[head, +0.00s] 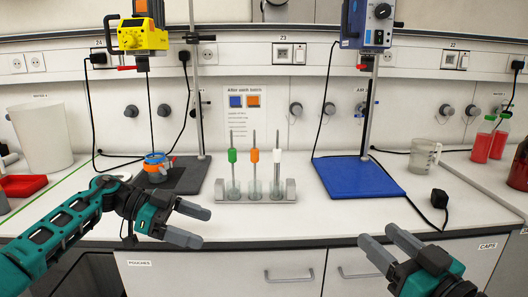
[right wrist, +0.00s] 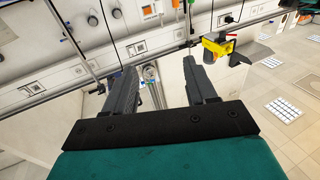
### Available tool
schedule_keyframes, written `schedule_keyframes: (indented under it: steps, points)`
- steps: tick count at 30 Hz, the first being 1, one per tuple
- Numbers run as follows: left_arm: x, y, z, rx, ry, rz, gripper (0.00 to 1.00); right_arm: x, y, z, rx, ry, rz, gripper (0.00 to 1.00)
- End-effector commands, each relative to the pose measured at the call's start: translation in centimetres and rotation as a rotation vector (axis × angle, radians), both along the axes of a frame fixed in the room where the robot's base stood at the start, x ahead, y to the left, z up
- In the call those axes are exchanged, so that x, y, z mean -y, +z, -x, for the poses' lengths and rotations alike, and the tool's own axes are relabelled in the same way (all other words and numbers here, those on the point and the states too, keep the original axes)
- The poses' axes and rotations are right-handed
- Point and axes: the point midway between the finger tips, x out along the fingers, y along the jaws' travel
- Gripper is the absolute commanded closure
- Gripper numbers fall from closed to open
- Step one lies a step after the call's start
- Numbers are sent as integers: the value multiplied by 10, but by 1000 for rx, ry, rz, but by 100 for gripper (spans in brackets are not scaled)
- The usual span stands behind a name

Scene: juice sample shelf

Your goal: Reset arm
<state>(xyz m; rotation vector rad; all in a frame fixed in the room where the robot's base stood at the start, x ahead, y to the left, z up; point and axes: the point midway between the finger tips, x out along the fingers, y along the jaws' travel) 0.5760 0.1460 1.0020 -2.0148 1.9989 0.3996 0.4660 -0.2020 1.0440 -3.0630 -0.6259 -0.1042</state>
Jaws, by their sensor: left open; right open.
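My right gripper (head: 382,245) is open and empty in front of the drawers at the right. In the right wrist view, its two fingers (right wrist: 160,85) stand wide apart with nothing between them.
A yellow stirrer (head: 142,38) hangs over an orange and blue jar (head: 155,168) on a dark base. A blue stirrer (head: 367,22) stands above a blue base plate (head: 358,180). A beaker (head: 425,155), a black plug (head: 439,198) and red bottles (head: 483,142) are at the right.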

Motion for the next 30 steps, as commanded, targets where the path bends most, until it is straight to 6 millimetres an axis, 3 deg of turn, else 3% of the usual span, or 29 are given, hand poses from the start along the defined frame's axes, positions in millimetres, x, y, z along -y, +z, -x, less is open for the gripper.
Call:
schedule_keyframes:
  steps: [1, 8, 15, 19, 23, 26, 30]
  points:
    - [0, 0, 0, 0, 0, 0, 15, 0, 0, 0, 0, 0, 0, 44]
    - [52, -26, 17, 138, 54, 256, 15, 3, -44, 3, -80, -44, 16, 44]
    - [83, -50, 38, 272, 306, 514, 15, 4, -107, 17, -194, -97, 45, 44]
    - [79, -71, 51, 308, 546, 582, 15, 2, -146, 31, -269, -126, 71, 44]
    - [62, -102, 68, 301, 803, 556, 15, 0, -185, 49, -345, -149, 99, 44]
    - [43, -134, 89, 261, 989, 472, 15, -4, -213, 66, -404, -164, 120, 44]
    - [13, -185, 132, 161, 1200, 282, 15, -10, -252, 93, -487, -178, 154, 44]
